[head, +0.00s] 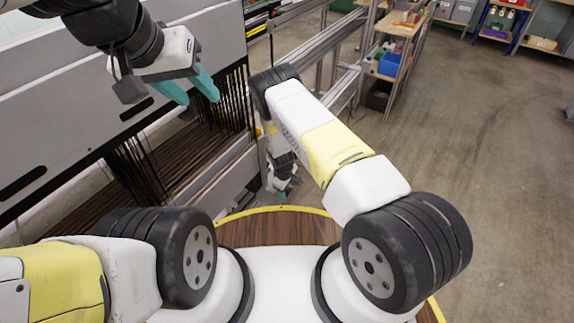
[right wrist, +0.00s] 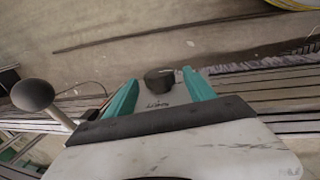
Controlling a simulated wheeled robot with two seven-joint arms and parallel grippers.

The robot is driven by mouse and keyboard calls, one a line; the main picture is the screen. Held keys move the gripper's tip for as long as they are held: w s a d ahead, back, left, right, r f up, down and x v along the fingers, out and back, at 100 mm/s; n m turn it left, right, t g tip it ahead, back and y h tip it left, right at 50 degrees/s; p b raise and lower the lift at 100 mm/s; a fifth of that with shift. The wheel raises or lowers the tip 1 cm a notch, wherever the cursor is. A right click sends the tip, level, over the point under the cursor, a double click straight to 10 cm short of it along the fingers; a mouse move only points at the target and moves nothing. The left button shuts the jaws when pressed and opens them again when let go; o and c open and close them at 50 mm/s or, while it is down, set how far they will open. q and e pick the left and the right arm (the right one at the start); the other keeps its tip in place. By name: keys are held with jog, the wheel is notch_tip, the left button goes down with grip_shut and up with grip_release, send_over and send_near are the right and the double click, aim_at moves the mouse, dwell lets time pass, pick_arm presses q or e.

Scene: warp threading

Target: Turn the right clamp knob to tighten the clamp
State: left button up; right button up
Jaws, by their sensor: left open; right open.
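In the right wrist view, a black round knob (right wrist: 160,78), which looks like the clamp knob, shows between the two teal fingers of my right gripper (right wrist: 160,92). The fingers are apart, one on each side of the knob, with visible gaps; I cannot tell whether their tips reach its depth. In the head view my right gripper (head: 284,188) is small and low beside the loom's end, and the knob there cannot be made out. My left gripper (head: 193,91) is open and empty, above and in front of the dark warp threads (head: 185,150).
A lever with a black ball end (right wrist: 33,95) stands left of my right gripper in the wrist view. Metal rails (right wrist: 270,88) run on both sides. The grey loom frame (head: 60,110) fills the left of the head view. Shelves (head: 393,55) stand behind; the floor at right is clear.

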jog(key=shift+w+f, duration=0.1)
jog(key=shift+f, duration=0.25)
jog(key=c, duration=1.4)
jog(key=shift+o, duration=0.2)
jog(key=g+y, duration=0.2)
jog(key=g, duration=0.1)
jog(key=shift+w+d+f, duration=0.1)
jog(key=shift+w+d, duration=0.1)
jog(key=shift+d, duration=0.05)
jog(key=shift+w+g+y, duration=0.15)
jog(key=shift+g+y, duration=0.55)
jog(key=shift+g, duration=0.2)
jog(key=o, duration=1.4)
jog(key=shift+c, duration=0.2)
